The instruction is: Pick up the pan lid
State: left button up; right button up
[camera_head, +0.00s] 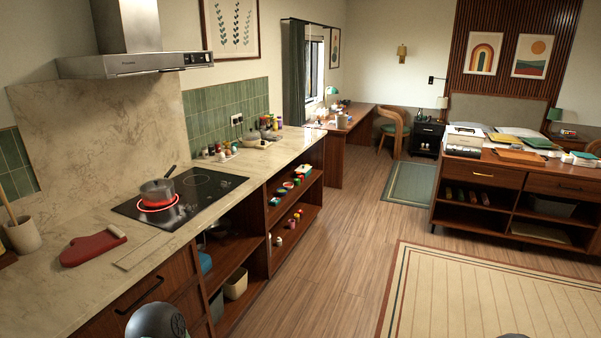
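Neither of my grippers is in view. A grey rounded part of my own arm shows at the bottom edge, left of the middle, in front of the counter and away from the pan.
A red oven mitt (92,247) and a utensil crock (22,234) are on the counter's left side. A range hood (135,64) hangs above. Open shelves (235,268) run below the counter. The wooden floor (337,232) to the right is clear.

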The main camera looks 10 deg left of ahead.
aim_at(159, 185)
jog(key=i+u, duration=0.25)
jog(key=i, duration=0.25)
jog(key=i+l+u, duration=0.2)
jog(key=i, duration=0.3)
jog(key=i+l+u, duration=0.25)
jog(key=i, duration=0.25)
